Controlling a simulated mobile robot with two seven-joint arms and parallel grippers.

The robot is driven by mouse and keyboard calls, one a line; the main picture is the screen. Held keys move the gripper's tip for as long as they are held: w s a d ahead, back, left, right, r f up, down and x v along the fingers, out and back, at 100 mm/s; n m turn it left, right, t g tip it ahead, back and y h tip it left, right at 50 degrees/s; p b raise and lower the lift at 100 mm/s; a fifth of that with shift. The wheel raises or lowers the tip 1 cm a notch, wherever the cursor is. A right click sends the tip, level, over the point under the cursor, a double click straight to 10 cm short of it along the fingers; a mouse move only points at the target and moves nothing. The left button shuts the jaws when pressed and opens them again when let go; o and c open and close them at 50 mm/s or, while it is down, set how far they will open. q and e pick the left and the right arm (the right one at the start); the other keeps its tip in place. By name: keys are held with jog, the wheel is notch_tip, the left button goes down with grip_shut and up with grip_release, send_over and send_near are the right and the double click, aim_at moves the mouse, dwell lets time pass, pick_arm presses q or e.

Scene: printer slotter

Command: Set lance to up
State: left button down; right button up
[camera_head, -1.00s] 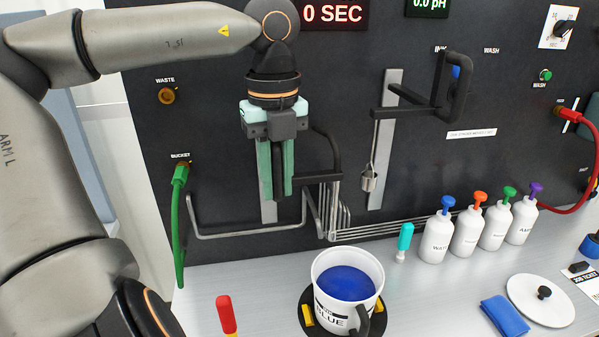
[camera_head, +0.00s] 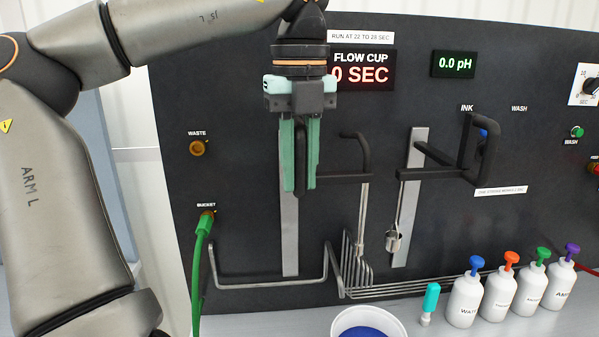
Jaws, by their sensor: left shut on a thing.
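The lance (camera_head: 345,179) is a black carriage arm with a curved black hose and thin metal tubes, on a vertical metal rail (camera_head: 290,235) on the dark panel. My left gripper (camera_head: 304,180) points down with its green fingers shut around the lance's upright black handle, high on the rail. The fingers hide most of the handle. The bare rail shows below them. The white bucket (camera_head: 345,317) of blue ink shows only its top at the bottom edge, below the tubes. My right gripper is not in view.
A second black arm (camera_head: 425,173) on its own rail, with a small hanging metal cup (camera_head: 393,241), stands to the right. A metal rack (camera_head: 265,283) juts out below the lance. Several white bottles (camera_head: 463,302) stand at lower right. A green hose (camera_head: 199,270) hangs at left.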

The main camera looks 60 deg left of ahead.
pick_arm(q)
jog(key=c, duration=0.9)
grip_release()
jog(key=shift+r, duration=0.25)
jog(key=shift+o, duration=0.7)
jog(key=shift+f, duration=0.1)
jog(key=shift+r, duration=3.8)
